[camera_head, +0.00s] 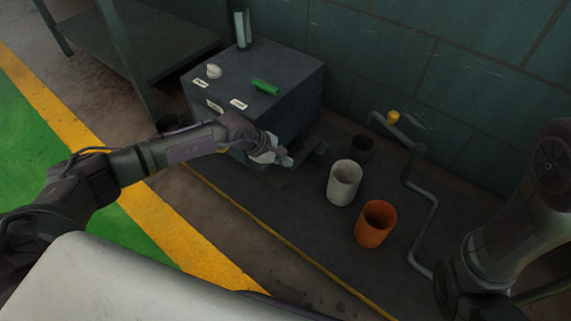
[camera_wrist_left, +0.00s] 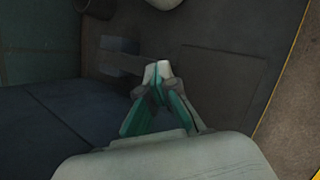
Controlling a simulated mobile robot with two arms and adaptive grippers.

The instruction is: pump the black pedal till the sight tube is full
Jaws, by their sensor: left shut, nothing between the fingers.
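The sight tube (camera_head: 242,29) stands upright at the back of the dark box; its fill level is too small to tell. A small dark block that looks like the black pedal (camera_head: 319,153) sits low in front of the box, just right of my left gripper (camera_head: 286,160). In the left wrist view, the dark pad (camera_wrist_left: 119,45) and a flat bar lie beyond the fingertips. My left gripper (camera_wrist_left: 158,72) is shut and empty; whether it touches the bar I cannot tell. My right arm shows at the right edge, but its fingers do not show.
The dark box (camera_head: 296,88) carries a white knob (camera_head: 214,71), a green handle (camera_head: 265,87) and labels.

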